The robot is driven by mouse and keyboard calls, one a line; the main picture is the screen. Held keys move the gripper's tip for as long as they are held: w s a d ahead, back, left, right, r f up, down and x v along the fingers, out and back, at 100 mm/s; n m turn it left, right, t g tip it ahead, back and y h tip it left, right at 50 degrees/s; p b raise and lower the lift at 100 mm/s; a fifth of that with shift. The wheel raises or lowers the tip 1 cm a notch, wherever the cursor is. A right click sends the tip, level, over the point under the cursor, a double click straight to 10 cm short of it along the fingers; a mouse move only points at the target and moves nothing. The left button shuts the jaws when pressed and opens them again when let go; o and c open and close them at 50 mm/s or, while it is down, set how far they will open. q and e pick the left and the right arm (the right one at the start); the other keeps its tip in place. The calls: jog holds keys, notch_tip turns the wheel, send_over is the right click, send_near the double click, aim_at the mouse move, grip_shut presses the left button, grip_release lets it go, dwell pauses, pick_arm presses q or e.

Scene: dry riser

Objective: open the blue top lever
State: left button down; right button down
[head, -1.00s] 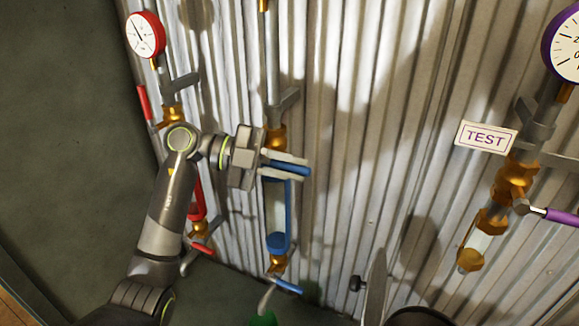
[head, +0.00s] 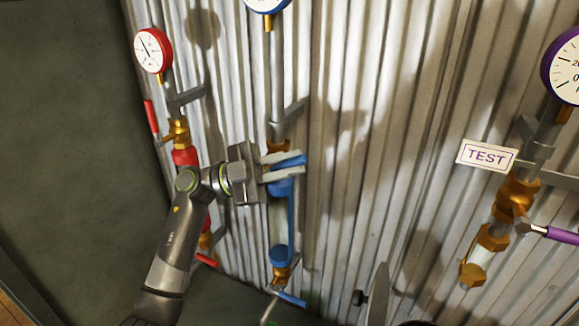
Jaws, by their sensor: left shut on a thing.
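The blue top lever (head: 290,161) sits at the top of the blue assembly in the head view and points right, with its free end tilted slightly up. My left gripper (head: 284,168) reaches in from the left and is shut on this lever, its fingers covering part of it. Just below is the blue-framed section (head: 290,225) with a clear tube, joined to a brass fitting (head: 280,275). A blue bottom lever (head: 291,299) sticks out at its foot. My right gripper is not in view.
A red riser with a gauge (head: 152,50) stands to the left, partly behind my left arm. On the right are a TEST sign (head: 486,156) and a purple-handled lever (head: 562,236). The corrugated wall (head: 380,130) between is mostly bare.

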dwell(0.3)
pick_arm(q)
jog(key=c, duration=1.4)
grip_release()
jog(key=shift+a, duration=0.1)
jog(key=shift+a+f, duration=0.15)
jog(key=shift+a, duration=0.05)
jog(key=b+v, duration=0.6)
jog(key=v, duration=1.1)
